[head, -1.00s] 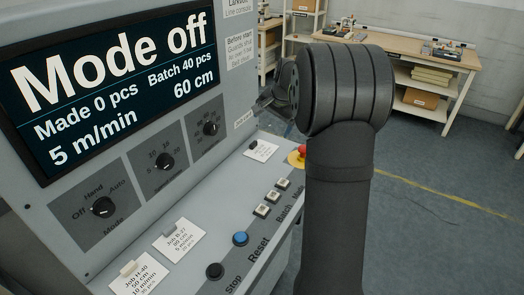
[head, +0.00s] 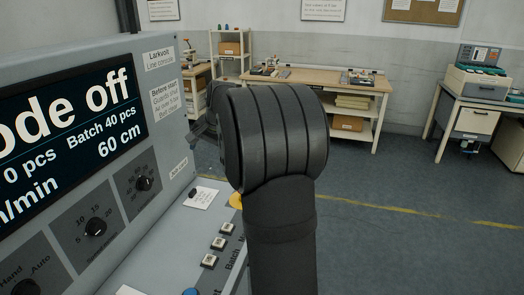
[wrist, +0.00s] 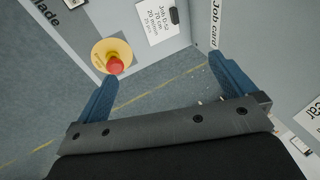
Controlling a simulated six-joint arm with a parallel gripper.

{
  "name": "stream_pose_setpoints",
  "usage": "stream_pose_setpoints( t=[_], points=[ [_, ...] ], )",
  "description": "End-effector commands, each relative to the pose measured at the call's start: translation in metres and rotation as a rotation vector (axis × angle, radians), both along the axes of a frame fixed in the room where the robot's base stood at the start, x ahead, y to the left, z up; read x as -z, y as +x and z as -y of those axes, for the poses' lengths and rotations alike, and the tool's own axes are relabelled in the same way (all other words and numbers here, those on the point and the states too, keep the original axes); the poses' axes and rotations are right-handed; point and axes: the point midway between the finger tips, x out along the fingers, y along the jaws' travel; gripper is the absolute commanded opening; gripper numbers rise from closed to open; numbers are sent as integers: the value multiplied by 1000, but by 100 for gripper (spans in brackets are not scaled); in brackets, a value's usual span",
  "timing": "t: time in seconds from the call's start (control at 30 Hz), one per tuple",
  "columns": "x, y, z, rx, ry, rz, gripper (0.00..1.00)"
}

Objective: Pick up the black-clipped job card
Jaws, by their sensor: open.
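The job card with a black clip (head: 201,199) lies on the console's sloped panel in the head view, left of my arm. In the wrist view this white card (wrist: 154,24) is at the top, with its dark clip on its right edge. My gripper (wrist: 163,74) is open, its two blue fingers apart with nothing between them. The card is beyond the fingertips, apart from them. In the head view my own arm hides the gripper's fingers.
A red stop button on a yellow base (wrist: 114,62) stands near the card. Batch buttons (head: 219,243) and knobs (head: 96,227) are on the console. Its upright face (head: 160,150) rises behind the card. A workbench (head: 310,80) stands further back; grey floor is open at right.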

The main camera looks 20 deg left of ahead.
Motion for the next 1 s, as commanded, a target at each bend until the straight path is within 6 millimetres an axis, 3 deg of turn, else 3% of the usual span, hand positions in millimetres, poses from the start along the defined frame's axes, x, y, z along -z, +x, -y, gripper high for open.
stream_pose_setpoints(
  t=[0.17,0.63,0.87,1.0],
  points=[
    [2,3,-5,-6,-14,-10,100],
    [30,31,-78,-44,-286,-166,100],
    [39,32,-89,-35,-350,-195,100],
    [58,31,-88,-34,-355,-197,100]
  ],
)
